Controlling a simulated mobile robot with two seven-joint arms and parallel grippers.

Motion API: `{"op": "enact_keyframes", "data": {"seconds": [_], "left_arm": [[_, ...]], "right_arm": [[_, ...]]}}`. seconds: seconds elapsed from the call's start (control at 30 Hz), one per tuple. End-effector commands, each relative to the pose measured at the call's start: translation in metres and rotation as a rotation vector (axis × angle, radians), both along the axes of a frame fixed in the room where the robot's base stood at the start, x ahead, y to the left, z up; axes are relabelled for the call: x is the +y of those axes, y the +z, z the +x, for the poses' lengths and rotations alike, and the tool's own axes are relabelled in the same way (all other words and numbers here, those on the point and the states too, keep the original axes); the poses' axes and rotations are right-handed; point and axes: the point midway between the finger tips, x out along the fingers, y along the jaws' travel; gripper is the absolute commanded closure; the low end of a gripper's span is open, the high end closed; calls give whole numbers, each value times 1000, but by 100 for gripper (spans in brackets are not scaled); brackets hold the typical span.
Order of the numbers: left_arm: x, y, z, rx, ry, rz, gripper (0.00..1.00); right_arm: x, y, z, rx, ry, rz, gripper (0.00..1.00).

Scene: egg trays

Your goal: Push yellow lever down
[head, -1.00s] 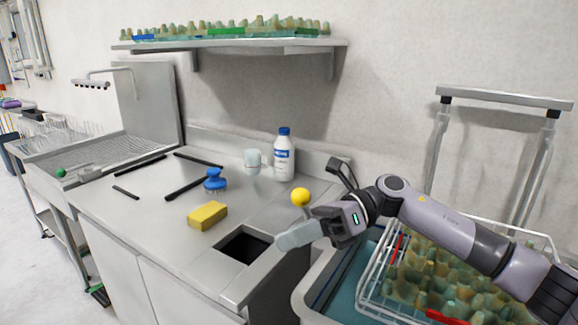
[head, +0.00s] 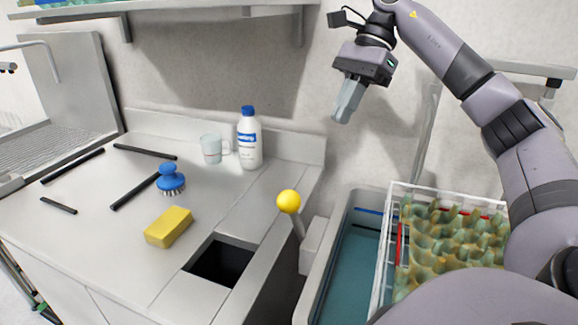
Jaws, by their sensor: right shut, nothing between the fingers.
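The yellow lever knob (head: 289,201) sits on a short grey rod that rises, leaning, from a grey box (head: 313,246) at the right side of the counter. My right gripper (head: 343,118) is shut and empty. It hangs in the air above and to the right of the yellow knob, with its fingers pointing down, clear of it. My left gripper does not show.
A square opening is near the front. A white wire rack (head: 377,270) with egg trays (head: 440,240) stands right of the lever.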

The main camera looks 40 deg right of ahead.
Motion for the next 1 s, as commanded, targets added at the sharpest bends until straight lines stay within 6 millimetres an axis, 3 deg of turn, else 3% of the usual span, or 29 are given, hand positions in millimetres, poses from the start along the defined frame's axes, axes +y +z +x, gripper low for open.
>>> {"op": "enact_keyframes", "data": {"seconds": [0.37, 0.53, 0.73, 0.83, 1.0], "left_arm": [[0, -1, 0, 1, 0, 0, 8], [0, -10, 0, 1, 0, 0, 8], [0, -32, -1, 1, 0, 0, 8], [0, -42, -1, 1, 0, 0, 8], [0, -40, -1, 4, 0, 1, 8]], "right_arm": [[-2, 0, -1, 2, 0, -5, 100], [2, -9, -1, 2, 1, -5, 100], [13, -31, 1, 2, 2, -5, 100], [24, -52, 1, 5, 2, -5, 100], [42, -79, 3, 6, -1, -6, 100]]}}
